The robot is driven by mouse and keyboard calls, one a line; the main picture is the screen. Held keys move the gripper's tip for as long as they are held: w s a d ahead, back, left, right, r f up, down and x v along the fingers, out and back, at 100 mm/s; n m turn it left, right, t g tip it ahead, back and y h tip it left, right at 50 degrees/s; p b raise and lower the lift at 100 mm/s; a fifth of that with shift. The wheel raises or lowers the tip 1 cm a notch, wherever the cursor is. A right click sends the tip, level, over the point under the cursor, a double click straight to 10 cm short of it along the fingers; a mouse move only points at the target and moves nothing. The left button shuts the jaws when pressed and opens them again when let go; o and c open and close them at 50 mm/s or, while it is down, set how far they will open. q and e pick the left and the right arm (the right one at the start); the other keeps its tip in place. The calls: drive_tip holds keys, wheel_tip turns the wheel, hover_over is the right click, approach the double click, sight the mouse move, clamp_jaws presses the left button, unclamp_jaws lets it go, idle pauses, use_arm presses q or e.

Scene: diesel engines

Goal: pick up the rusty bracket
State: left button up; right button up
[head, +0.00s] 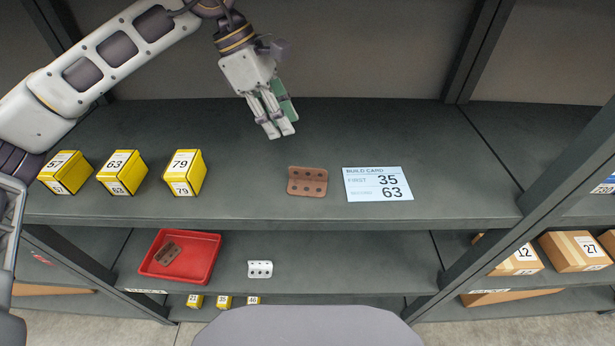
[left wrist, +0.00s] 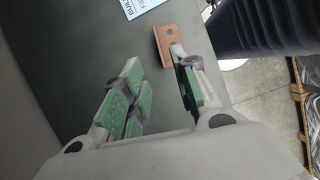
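A rusty brown angle bracket (head: 307,188) with several holes sits on the upper grey shelf, just left of the build card. It also shows in the left wrist view (left wrist: 163,41), beyond the right-hand finger, which partly covers it. My left gripper (head: 279,130) is above the shelf, up and to the left of the bracket in the head view, and apart from it. In the left wrist view its green-padded fingers (left wrist: 155,62) stand apart with nothing between them. A second, darker rusty bracket (head: 168,252) lies in a red tray (head: 212,256) on the lower shelf. My right gripper is not visible.
Yellow boxes 57 (head: 66,173), 63 (head: 122,173) and 79 (head: 184,173) stand left on the upper shelf (head: 420,130). The build card (head: 379,184) reads 35 and 63. A white bracket (head: 260,269) sits on the lower shelf. The upper shelf is clear behind the card.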

use_arm(q)
drive_tip(key=shift+f, duration=0.1)
idle(0.3)
drive_tip(key=p, duration=0.2)
hover_over(306, 168)
drive_tip(key=a, duration=0.2)
drive_tip(key=shift+d+f, duration=0.1)
drive_tip(key=shift+f, duration=3.75)
drive_tip(key=shift+f, duration=0.1)
drive_tip(key=shift+p+x, duration=0.65)
drive_tip(key=shift+x, duration=0.85)
drive_tip(key=shift+w+x, duration=0.25)
drive_tip(key=shift+x, duration=0.75)
drive_tip(key=shift+c, duration=0.3)
clamp_jaws()
